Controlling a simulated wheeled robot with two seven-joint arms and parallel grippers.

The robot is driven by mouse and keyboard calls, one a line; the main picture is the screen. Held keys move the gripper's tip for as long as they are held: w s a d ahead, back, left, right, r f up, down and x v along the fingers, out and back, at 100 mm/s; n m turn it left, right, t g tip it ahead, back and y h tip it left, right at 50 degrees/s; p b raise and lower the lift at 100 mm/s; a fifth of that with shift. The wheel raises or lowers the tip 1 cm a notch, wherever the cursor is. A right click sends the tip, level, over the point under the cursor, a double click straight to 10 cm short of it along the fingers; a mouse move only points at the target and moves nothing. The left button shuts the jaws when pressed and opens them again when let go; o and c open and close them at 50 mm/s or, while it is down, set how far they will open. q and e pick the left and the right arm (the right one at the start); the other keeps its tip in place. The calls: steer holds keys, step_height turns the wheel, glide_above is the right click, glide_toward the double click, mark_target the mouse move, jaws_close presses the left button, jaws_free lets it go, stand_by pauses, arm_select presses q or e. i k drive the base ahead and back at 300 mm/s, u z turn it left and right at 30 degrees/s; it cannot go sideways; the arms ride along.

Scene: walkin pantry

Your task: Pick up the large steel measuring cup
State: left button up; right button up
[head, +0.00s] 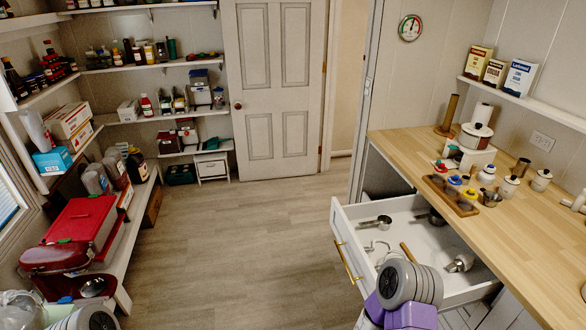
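A steel measuring cup (383,221) with a handle pointing left lies in the open white drawer (349,227) at the right, near its back left part. A darker round metal piece (435,216) lies further right in the same drawer, partly under the counter edge. A shiny metal utensil (460,263) lies at the drawer's right front; its exact kind is unclear. I cannot tell sizes for certain. My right arm's grey and purple links show at the bottom, in front of the drawer, but neither gripper is visible.
The drawer also holds a wooden-handled tool (408,252) and thin wire utensils (377,246). A wooden counter (545,235) with jars and a wooden tray (450,195) stands above it. Stocked shelves and a red box (80,220) line the left. The floor (240,240) between is clear.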

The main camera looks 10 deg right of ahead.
mark_target(434, 217)
steer(key=z, duration=0.1)
steer(key=i, duration=4.1)
steer(key=z, duration=1.55)
